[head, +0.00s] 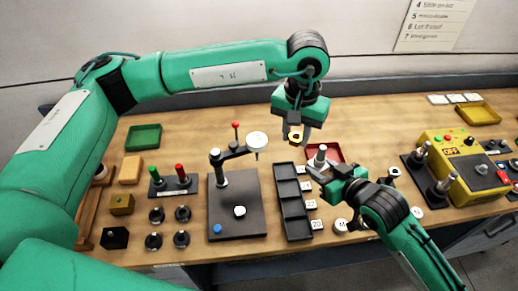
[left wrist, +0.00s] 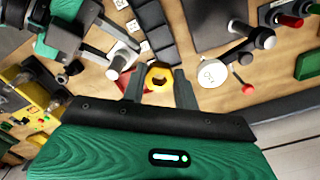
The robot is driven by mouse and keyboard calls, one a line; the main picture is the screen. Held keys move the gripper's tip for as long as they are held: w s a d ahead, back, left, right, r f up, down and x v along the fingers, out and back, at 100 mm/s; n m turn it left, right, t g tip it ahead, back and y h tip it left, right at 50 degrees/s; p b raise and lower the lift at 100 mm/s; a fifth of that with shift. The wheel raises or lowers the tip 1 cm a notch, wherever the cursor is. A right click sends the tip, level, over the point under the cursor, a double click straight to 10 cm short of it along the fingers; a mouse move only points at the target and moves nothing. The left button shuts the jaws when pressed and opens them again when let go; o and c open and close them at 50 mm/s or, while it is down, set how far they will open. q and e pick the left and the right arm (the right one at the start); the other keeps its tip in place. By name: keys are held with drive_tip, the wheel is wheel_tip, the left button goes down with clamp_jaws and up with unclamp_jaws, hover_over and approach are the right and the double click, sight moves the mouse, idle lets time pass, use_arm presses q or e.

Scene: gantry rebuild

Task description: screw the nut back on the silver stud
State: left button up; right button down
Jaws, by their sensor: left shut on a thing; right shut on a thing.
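My left gripper (head: 293,136) is shut on the yellow nut (head: 296,136). In the left wrist view the nut (left wrist: 159,77) sits between the two fingertips, its hole showing. The silver stud (head: 320,153) stands up at the right gripper, below and right of the nut in the head view. My right gripper (head: 321,173) is shut on the stud's lower part, which its fingers partly hide. In the left wrist view the stud (left wrist: 122,59) shows left of the nut. Nut and stud look apart.
A red tray (head: 336,149) lies behind the stud. A dark compartment tray (head: 280,193) with number tags is to the left. A dark plate with a post and swing arm (head: 233,154) stands further left. A yellow control box (head: 463,155) stands at the right.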

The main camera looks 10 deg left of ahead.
sight(323, 149)
use_arm(q)
drive_tip(key=shift+m, duration=0.4)
drive_tip(key=d+r, duration=0.1)
drive_tip(key=d, duration=0.1)
drive_tip(key=d+r, duration=0.4)
drive_tip(key=shift+w+d+r, duration=0.1)
drive_tip(key=shift+w+d, duration=0.05)
drive_tip(key=shift+d, duration=0.15)
drive_tip(key=shift+f, duration=2.75)
drive_tip(key=shift+f, duration=0.9)
drive_tip(key=o, duration=1)
drive_tip(key=shift+c, duration=0.3)
